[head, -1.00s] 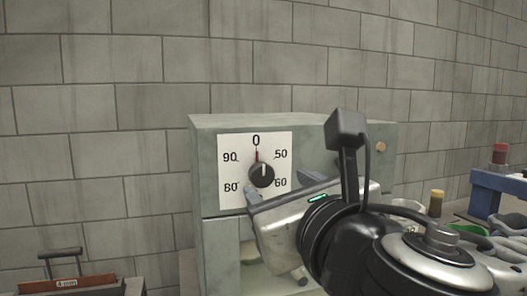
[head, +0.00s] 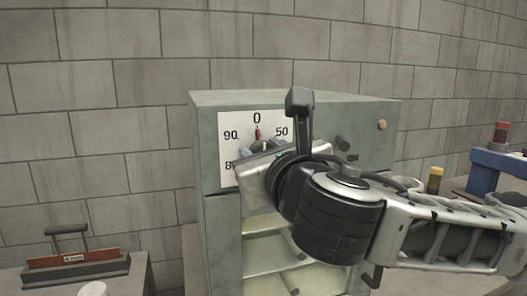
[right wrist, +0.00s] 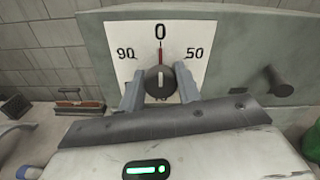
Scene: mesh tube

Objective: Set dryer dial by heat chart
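The dryer (head: 212,165) is a grey-green cabinet against the block wall. Its white dial plate (head: 229,122) shows 0 at the top, 90 left and 50 right; the lower numbers are mostly covered. The black dial (right wrist: 160,82) has a white line on it, and a red mark above it points at 0. My right gripper (head: 262,150) is at the dial in the head view. In the right wrist view its open fingers (right wrist: 158,76) stand on either side of the dial; I cannot tell whether either touches it. My left gripper is not in view.
A dark knob (right wrist: 280,82) juts from the panel to the right. Below the panel is an open bay (head: 265,255) with pale shelves. A reddish-brown block in a dark holder (head: 75,266) sits at lower left. A blue stand (head: 490,168) is at the right.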

